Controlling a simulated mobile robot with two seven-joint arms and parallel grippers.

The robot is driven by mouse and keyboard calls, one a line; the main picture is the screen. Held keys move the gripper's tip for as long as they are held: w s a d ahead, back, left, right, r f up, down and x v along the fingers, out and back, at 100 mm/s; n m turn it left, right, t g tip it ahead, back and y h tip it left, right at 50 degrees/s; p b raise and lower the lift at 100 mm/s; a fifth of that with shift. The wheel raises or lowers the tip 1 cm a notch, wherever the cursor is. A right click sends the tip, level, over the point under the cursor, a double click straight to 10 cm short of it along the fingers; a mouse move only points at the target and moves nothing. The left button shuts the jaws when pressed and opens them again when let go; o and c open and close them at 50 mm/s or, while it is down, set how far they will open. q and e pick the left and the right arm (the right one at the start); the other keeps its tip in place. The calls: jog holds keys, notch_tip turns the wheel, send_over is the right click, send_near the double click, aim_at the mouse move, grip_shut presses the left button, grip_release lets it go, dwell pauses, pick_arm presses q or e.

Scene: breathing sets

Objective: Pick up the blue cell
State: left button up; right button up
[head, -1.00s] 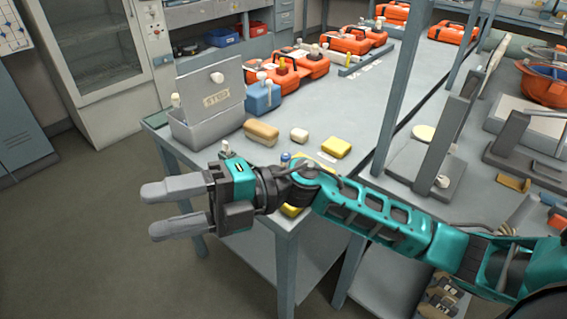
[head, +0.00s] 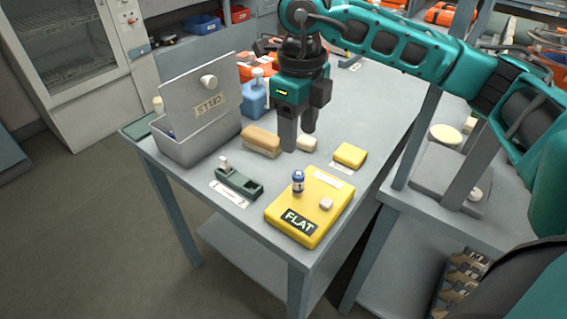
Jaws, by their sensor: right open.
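The blue cell (head: 298,182) is a small blue cylinder with a pale band. It stands upright on the yellow case marked FLAT (head: 320,204) near the table's front corner. My right gripper (head: 298,143) points down above the table, behind the cell in the picture and apart from it. Its two dark fingers are open with nothing between them. My left gripper is not in view.
A white knob (head: 326,204) sits on the yellow case beside the cell. A green holder (head: 240,183) lies to the left. A tan block (head: 261,141), a smaller yellow block (head: 350,155) and a grey lidded box (head: 200,139) stand around. Bare tabletop lies between them.

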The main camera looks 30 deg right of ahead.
aim_at(298, 173)
notch_tip(298, 173, down, 7)
jog(key=shift+d+f, duration=0.1)
jog(key=shift+w+d+f, duration=0.1)
jog(key=shift+d+f, duration=0.05)
jog(key=shift+f, duration=1.25)
jog(key=shift+d+f, duration=0.1)
jog(key=shift+f, duration=1.3)
grip_shut()
